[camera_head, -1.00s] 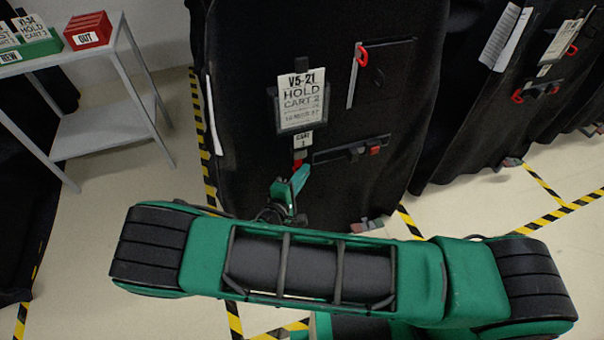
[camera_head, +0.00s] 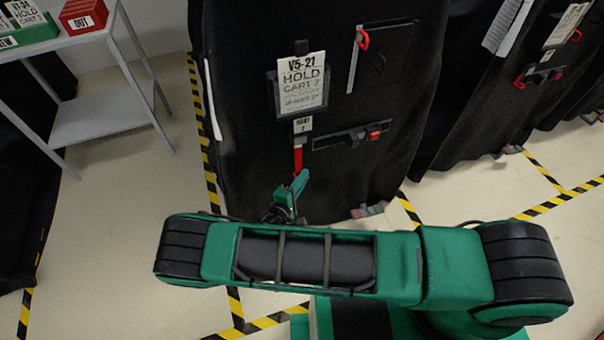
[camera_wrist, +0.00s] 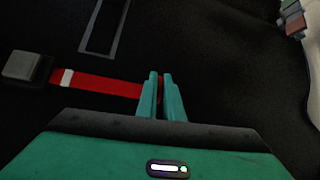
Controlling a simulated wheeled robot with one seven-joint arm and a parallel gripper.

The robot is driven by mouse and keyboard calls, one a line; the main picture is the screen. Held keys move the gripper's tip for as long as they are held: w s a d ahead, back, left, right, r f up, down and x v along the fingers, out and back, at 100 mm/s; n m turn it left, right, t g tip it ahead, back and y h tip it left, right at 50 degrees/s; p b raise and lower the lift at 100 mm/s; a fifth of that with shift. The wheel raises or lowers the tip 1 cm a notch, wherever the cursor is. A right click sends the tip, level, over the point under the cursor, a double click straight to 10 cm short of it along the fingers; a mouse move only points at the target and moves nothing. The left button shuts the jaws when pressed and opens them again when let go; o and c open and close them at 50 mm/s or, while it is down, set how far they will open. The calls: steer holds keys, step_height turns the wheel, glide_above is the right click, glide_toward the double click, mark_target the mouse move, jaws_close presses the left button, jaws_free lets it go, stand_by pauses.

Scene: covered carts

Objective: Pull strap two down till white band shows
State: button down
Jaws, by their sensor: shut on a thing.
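In the wrist view the strap (camera_wrist: 112,88) runs straight out of a grey buckle (camera_wrist: 22,66). A white band (camera_wrist: 67,78) shows across it, just outside the buckle. I cannot make out the band in the head view. My gripper (camera_head: 301,175) is at the strap's lower end, and in the wrist view its teal fingers (camera_wrist: 161,80) are shut on that end. A bit of red shows between and beside the fingertips.
A hold card (camera_head: 301,82) hangs above the strap. A horizontal black bar with a red clip (camera_head: 375,135) and a red hook with a pale strip (camera_head: 362,40) are to the right. A grey shelf (camera_head: 100,105) stands left. Another covered cart (camera_head: 450,130) is at right.

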steer(key=shift+s+f, duration=0.15)
steer(key=shift+f, duration=0.05)
steer(key=c, duration=1.9)
jaws_free()
steer(key=shift+r, duration=0.1)
steer(key=v, duration=1)
steer(key=shift+s+a, duration=0.15)
steer(key=shift+s, duration=0.1)
